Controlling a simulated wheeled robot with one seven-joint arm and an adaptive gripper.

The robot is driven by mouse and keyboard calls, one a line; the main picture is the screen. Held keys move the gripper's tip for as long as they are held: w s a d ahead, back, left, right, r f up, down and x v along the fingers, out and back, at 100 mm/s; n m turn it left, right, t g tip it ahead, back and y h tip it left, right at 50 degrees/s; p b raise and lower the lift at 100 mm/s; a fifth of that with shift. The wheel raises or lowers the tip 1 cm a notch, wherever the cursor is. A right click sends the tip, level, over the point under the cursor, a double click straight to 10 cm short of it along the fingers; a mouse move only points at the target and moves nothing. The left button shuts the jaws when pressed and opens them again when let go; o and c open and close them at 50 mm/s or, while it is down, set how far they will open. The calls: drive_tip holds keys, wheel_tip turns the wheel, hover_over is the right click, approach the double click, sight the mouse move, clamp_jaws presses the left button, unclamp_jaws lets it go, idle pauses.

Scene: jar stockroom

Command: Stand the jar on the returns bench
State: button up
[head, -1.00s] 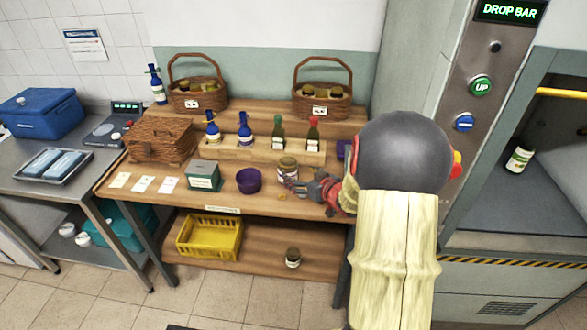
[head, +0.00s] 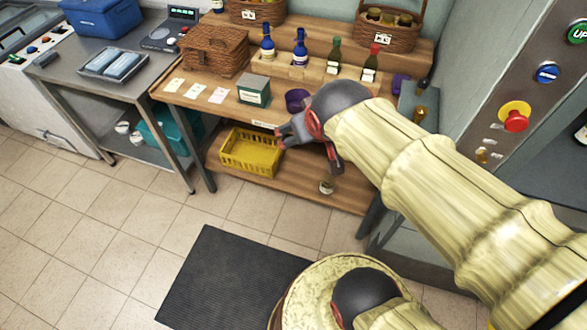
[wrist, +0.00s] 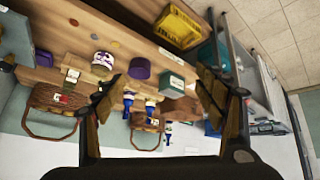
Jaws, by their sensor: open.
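A jar with a pale label and a dark band (wrist: 102,62) stands on the wooden bench top (wrist: 60,55) beside a purple bowl (wrist: 140,68), in the wrist view. In the head view my arm hides this jar; the purple bowl (head: 297,99) shows partly. Another small jar (head: 327,186) stands on the bench's lower shelf. At the right edge a jar (head: 582,135) is cut off, inside the lift. My gripper (head: 308,147) is open and empty in front of the bench edge; its spread fingers show in the wrist view (wrist: 160,88). The bench's front label is unreadable.
A green box (head: 254,91), several bottles, wicker baskets and white cards crowd the bench top. A yellow crate (head: 250,152) sits on the lower shelf. A steel table (head: 120,80) stands left, the lift panel right. The floor by the dark mat (head: 230,280) is clear.

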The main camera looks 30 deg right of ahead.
drive_tip(key=s+a+n+g+y, duration=0.1)
drive_tip(key=s+a+y, duration=0.1)
drive_tip(key=s+a, duration=0.6)
drive_tip(key=shift+s+g, duration=0.2)
drive_tip(key=shift+g, duration=0.1)
idle(0.6)
